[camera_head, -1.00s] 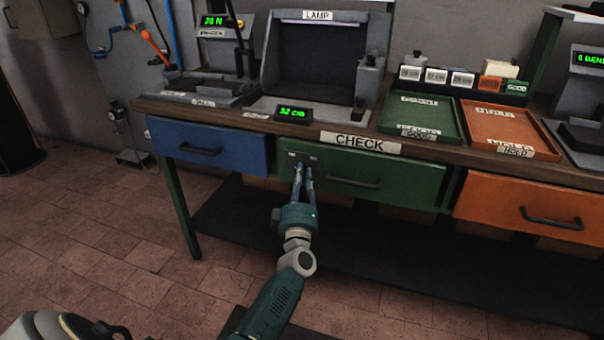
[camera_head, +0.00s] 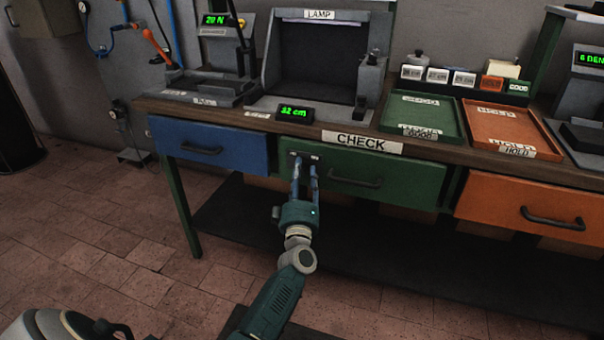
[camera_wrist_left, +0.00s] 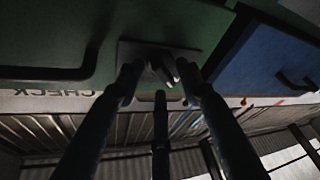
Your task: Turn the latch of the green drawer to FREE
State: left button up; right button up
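The green drawer (camera_head: 400,183) is shut under the bench top, below the CHECK label. Its latch is a small dark plate with a knob near the drawer's left end, mostly hidden behind my fingers in the head view. In the left wrist view, the latch knob (camera_wrist_left: 160,68) stands on its plate (camera_wrist_left: 130,50), between my fingertips. My left gripper (camera_head: 304,164) is at the latch, and it also shows in the left wrist view (camera_wrist_left: 158,80). Its fingers look spread, one on each side of the knob; contact is hard to tell. The latch's lettering is unreadable. My right gripper is out of view.
The green drawer's handle (camera_head: 357,181) is right of my fingers. A shut blue drawer (camera_head: 225,150) is at the left and an orange drawer (camera_head: 500,205) at the right. The bench edge (camera_head: 460,158) runs just above. The floor in front is clear.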

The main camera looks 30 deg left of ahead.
pick_arm(q)
jog(key=shift+s+d+f, duration=0.3)
jog(key=shift+s, duration=0.1)
jog(key=v, duration=1.1)
jog(key=shift+r, duration=0.25)
